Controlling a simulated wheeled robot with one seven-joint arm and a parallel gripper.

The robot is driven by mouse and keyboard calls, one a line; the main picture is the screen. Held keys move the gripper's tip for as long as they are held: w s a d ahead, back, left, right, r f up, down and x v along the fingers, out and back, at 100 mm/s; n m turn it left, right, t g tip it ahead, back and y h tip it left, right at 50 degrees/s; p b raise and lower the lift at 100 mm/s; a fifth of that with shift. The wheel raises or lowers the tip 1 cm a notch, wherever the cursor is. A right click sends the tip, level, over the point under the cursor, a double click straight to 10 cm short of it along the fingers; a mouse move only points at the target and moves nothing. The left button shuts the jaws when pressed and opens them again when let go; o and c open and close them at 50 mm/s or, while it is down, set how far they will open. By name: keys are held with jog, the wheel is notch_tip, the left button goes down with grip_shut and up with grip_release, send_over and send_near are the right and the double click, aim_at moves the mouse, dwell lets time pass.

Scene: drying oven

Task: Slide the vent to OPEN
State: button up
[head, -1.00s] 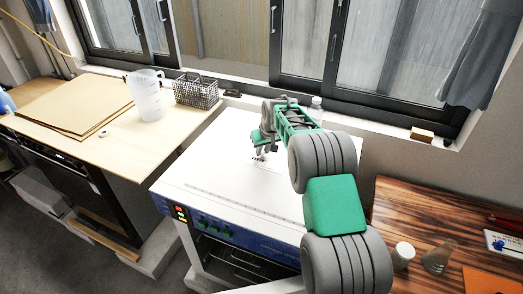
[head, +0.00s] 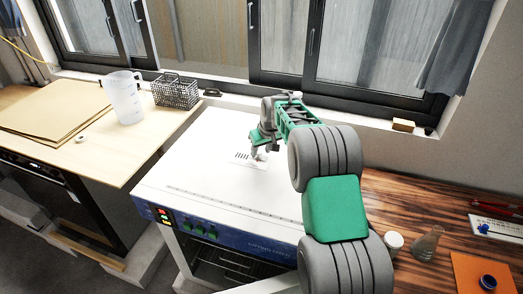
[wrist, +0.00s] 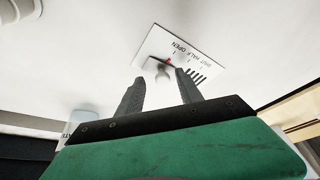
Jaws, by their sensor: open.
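The vent plate (head: 240,164) lies on the white oven top (head: 200,195), with dark slots beside my gripper (head: 259,157). In the wrist view the plate (wrist: 150,48) carries the words SHUT, HALF and OPEN. A small grey vent knob (wrist: 162,70) with a red pointer (wrist: 168,61) stands on it, and the pointer looks nearest the OPEN word. My gripper (wrist: 159,77) is open, its two fingers apart with the knob just beyond and between their tips. I cannot tell whether a finger touches it. In the head view my gripper hides the knob.
A clear jug (head: 124,98) and wire basket (head: 176,91) stand on the left bench. A wooden table on the right holds a white-capped jar (head: 393,243) and a flask (head: 427,243). The window wall is behind the oven. The oven top's left part is clear.

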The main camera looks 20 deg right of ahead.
jog(key=b+v, duration=0.1)
jog(key=v, duration=0.6)
jog(key=shift+s+r+b, duration=0.2)
jog(key=shift+r+b, duration=0.15)
jog(key=shift+b, duration=0.05)
jog(key=s+a+r, duration=0.3)
jog(key=s+r, duration=0.1)
jog(key=s, duration=0.4)
jog(key=s+a+f+m, duration=0.1)
jog(key=s, duration=1.2)
jog(key=s+a+f+m, duration=0.1)
jog(key=s+a+f, duration=0.1)
jog(key=s, duration=1)
jog(key=shift+s+a+f+g+h, duration=0.2)
jog(key=shift+s+g+h, duration=0.1)
jog(key=shift+s+h, duration=0.1)
jog(key=shift+c, duration=0.7)
